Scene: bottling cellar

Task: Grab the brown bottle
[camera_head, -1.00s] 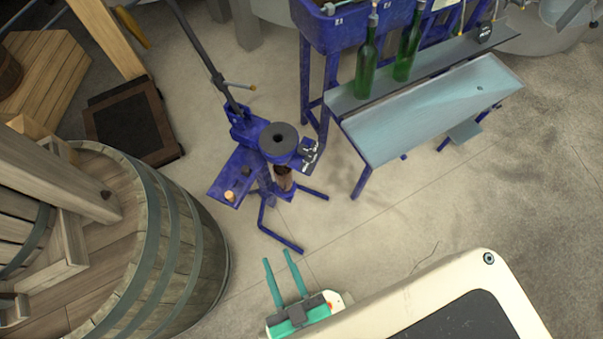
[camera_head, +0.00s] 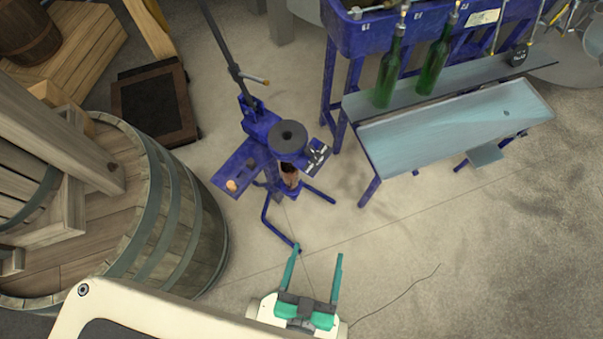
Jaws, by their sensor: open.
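The brown bottle (camera_head: 290,177) stands in the blue corking stand (camera_head: 262,157), below its round dark head. Only part of the bottle shows; the head and frame hide the rest. My gripper (camera_head: 315,256) is at the bottom middle of the view, with two teal fingers spread apart and nothing between them. It is apart from the bottle, nearer the bottom of the picture, and its fingers point up toward the stand.
A large wooden barrel (camera_head: 188,225) stands at the left. A blue bench with a pale tray (camera_head: 455,125) stands at upper right, with two green bottles (camera_head: 433,66) on its shelf. The stand's blue legs reach across the floor. Bare floor (camera_head: 480,240) lies at right.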

